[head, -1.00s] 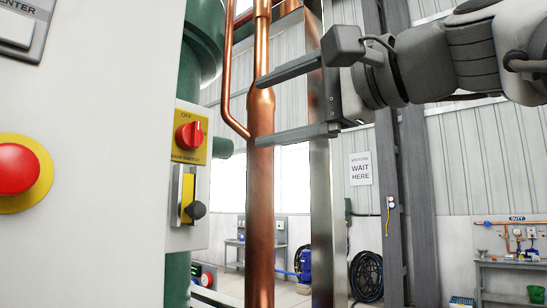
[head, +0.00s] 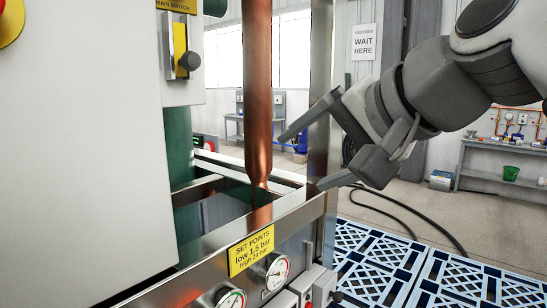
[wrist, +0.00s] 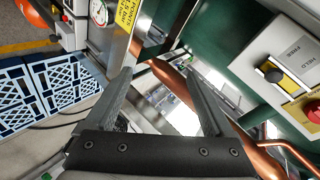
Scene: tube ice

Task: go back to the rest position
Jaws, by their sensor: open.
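My gripper (head: 302,160) is open and empty in the head view, just right of the vertical copper pipe (head: 258,95). Its two fingers point left toward the pipe and the steel upright (head: 321,75), apart from each other. In the wrist view my gripper (wrist: 163,85) shows its fingers spread with nothing held between them. The copper pipe (wrist: 177,83) runs diagonally behind the fingers there. I cannot tell whether a fingertip touches the steel upright.
A grey cabinet (head: 80,160) with a yellow-plated switch (head: 180,45) fills the left. Gauges (head: 277,272) and a set-points label (head: 251,250) are on the steel frame below. Blue pallets (head: 390,265) lie at lower right. A bench (head: 500,150) stands beyond, with open floor before it.

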